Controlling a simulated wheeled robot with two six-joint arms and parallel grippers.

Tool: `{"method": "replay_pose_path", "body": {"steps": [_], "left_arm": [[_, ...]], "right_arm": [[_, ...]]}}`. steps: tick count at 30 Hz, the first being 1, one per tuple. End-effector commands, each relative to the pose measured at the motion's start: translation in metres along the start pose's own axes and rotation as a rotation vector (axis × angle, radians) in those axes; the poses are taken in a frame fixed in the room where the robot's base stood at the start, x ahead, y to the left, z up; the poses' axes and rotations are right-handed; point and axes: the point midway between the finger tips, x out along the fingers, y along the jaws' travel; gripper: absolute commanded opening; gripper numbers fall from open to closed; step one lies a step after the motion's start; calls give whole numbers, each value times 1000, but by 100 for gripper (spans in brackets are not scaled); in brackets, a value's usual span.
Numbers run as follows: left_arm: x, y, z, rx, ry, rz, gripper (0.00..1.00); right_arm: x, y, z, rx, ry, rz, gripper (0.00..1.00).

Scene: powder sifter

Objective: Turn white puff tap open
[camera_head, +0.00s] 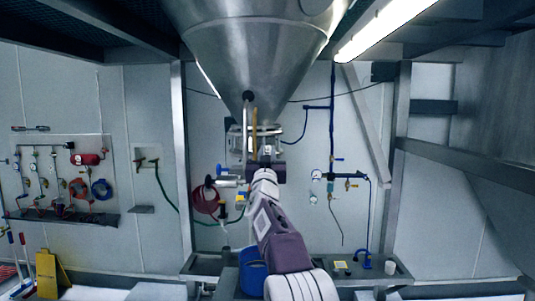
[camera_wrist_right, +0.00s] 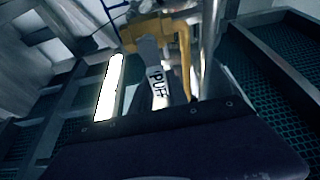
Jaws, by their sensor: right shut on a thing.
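The white puff tap handle (camera_wrist_right: 157,84) shows in the right wrist view, with "PUFF" in black letters on it. It slants up from my right gripper (camera_wrist_right: 172,104) to a yellow fitting (camera_wrist_right: 147,33). The gripper is shut on the handle; its dark body covers the handle's lower end. In the head view my right arm reaches up from the bottom middle, and my right gripper (camera_head: 263,160) is at the outlet below the steel cone (camera_head: 255,60). The tap is too small to make out there. My left gripper is not in view.
Gauges and pipes (camera_head: 332,178) are on the back wall. A steel post (camera_head: 181,150) stands left of the cone, and a sloping beam (camera_head: 460,160) is at the right.

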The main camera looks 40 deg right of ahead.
Motion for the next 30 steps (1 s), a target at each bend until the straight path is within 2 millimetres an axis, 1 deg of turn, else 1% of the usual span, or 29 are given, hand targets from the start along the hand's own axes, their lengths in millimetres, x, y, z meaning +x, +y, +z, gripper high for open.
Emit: {"method": "replay_pose_path", "body": {"steps": [2, 6, 9, 17, 18, 19, 20, 27, 29, 30], "left_arm": [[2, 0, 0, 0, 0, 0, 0], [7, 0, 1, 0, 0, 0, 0], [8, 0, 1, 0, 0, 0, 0], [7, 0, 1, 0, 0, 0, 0], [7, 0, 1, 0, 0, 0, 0], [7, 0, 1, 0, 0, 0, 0], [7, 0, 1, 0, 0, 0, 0], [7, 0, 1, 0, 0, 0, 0], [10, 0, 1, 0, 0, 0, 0], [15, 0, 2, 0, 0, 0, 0]], "right_arm": [[0, -2, 2, -32, -2, -14, 0], [-1, -10, 3, -171, -1, -71, 0], [-1, -13, 2, -224, 0, -93, 0], [0, -13, 2, -230, -1, -95, 0], [0, -13, 2, -230, -1, -95, 31], [0, -13, 2, -230, -1, -95, 39], [0, -13, 2, -230, -1, -95, 42], [0, -13, 2, -229, -1, -95, 42], [-2, -13, 2, -229, 0, -95, 42], [-7, -13, 4, -229, 1, -95, 42]]}}
